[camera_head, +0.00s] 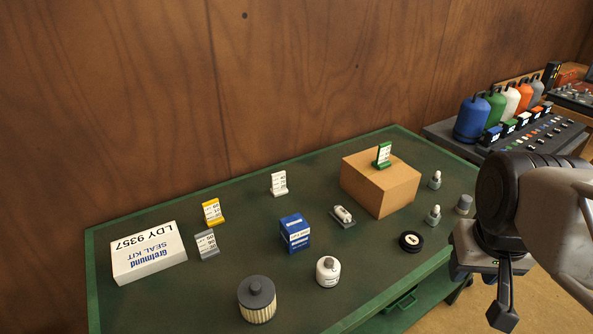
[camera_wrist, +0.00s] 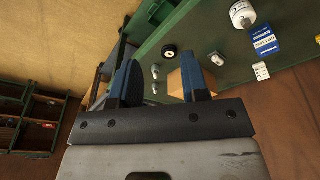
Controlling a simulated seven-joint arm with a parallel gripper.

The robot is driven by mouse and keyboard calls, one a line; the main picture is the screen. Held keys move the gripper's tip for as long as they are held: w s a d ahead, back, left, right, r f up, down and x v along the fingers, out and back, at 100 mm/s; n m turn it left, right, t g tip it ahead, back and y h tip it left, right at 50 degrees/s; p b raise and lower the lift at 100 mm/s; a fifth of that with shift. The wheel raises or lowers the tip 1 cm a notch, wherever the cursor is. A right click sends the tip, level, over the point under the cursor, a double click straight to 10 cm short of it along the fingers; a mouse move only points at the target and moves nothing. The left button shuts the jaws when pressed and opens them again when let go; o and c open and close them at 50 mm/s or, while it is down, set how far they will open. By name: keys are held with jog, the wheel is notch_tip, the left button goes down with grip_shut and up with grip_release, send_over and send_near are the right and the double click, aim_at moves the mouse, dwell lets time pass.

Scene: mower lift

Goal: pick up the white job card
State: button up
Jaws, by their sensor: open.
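The white job card (camera_head: 279,183) stands in a white base at the back middle of the green bench top (camera_head: 180,310). A small white card beside the blue box in the wrist view (camera_wrist: 261,71) looks like the same one. My gripper (camera_head: 502,308) hangs off the bench's right front side, well apart from the card. Its two blue-padded fingers in the wrist view (camera_wrist: 162,78) are spread with nothing between them. A yellow card (camera_head: 212,212), a grey card (camera_head: 206,244) and a green card (camera_head: 383,156) also stand here, the green one on the cardboard box.
A cardboard box (camera_head: 380,184) stands right of the white card. Bare bench surrounds the white card.

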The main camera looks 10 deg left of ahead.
jog(key=w+a+n+g+h, duration=0.15)
jog(key=w+a+n, duration=0.35)
jog(key=w, duration=0.7)
jog(key=w+a+n+t+h, duration=0.1)
jog(key=w+a+n+h, duration=0.3)
jog(key=w, duration=0.8)
jog(key=n+t+h, duration=0.3)
jog(key=n+h, duration=0.1)
jog(key=n, duration=0.7)
send_over(272, 175)
jog(key=s+d, duration=0.3)
jog(key=d, duration=0.4)
jog(key=s+d, duration=0.4)
jog(key=d, duration=0.3)
notch_tip(272, 175, down, 12)
jog(key=w+a+f+n+t, duration=0.2)
jog(key=a+f, duration=0.3)
jog(key=a, duration=0.4)
jog(key=w+a+f+n+t, duration=0.2)
jog(key=a+f+n, duration=0.1)
jog(key=a+f, duration=0.3)
jog(key=a, duration=0.2)
jog(key=shift+a+f+n, duration=0.25)
jog(key=shift+a+n, duration=0.05)
jog(key=shift+a, duration=0.1)
jog(key=shift+w+d, duration=0.1)
jog(key=shift+w, duration=0.05)
jog(key=shift+x, duration=1.2)
jog(key=shift+d, duration=0.1)
jog(key=shift+x, duration=2.55)
